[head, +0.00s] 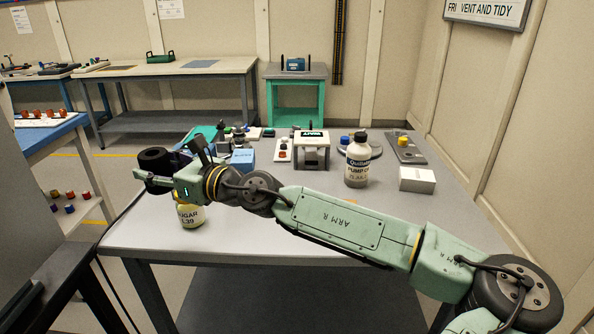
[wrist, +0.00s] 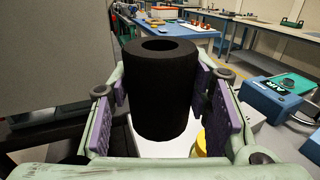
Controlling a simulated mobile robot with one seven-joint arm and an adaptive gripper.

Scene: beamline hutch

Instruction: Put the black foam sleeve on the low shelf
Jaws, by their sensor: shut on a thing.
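The black foam sleeve (wrist: 160,95), a thick cylinder with a hole down its middle, is upright between the purple pads of my gripper (wrist: 162,88) in the wrist view. The gripper is shut on it. In the head view the sleeve (head: 153,160) is at the end of my arm, above the left edge of the grey table (head: 270,235). Low shelves show in three places: a dark one (head: 290,300) under this table, a white one (head: 72,212) under the blue-topped table at left, and a grey one (head: 165,122) under the back bench. I cannot tell which is meant.
A yellow-labelled jar (head: 190,214) stands just below my gripper. A blue box (head: 243,160) is behind my wrist. The table's front is clear.

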